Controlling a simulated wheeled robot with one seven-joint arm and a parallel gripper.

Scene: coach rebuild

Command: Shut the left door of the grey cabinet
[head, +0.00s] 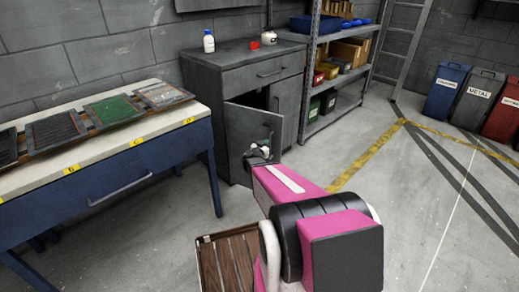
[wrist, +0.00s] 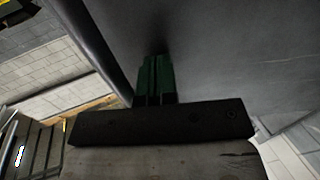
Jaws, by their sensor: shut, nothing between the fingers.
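The grey cabinet (head: 238,80) stands against the wall in the head view. Its left door (head: 240,128) is ajar, swung out to the front, with a dark gap showing above it. Its right door (head: 287,108) looks closed. My gripper (head: 258,153) is in front of the left door's outer face, low on it; I cannot tell whether it touches. In the wrist view my gripper's green fingers (wrist: 155,78) are together and empty, against a broad grey surface (wrist: 225,50) that looks like the door. A dark bar (wrist: 95,45) runs beside them.
A blue workbench (head: 110,170) with a pale top and trays stands at the left. A shelf rack (head: 335,75) with bins stands right of the cabinet. A wooden slatted item (head: 228,262) lies near my arm.

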